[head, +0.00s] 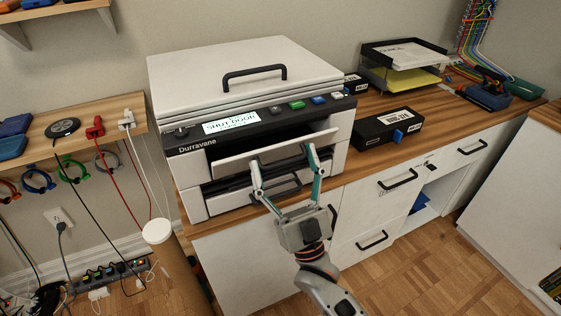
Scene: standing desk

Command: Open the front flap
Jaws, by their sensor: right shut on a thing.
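A white printer (230,75) labelled Durravane stands on the wooden counter. Its small screen (231,122) reads "SHUT DOOR". The front flap (272,147), a wide white panel below the control strip, stands tilted outward, with a dark gap above it. My right gripper (283,158) reaches up from below, its fingers spread wide and shut on the flap at its lower part. The exact contact at the fingertips is too small to tell. A dark handle (283,188) shows between the fingers. My left gripper is not in view.
A handled drawer (398,180) is in the cabinet below. A wooden shelf (95,120) with hanging cables is at left. Wooden floor shows in front.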

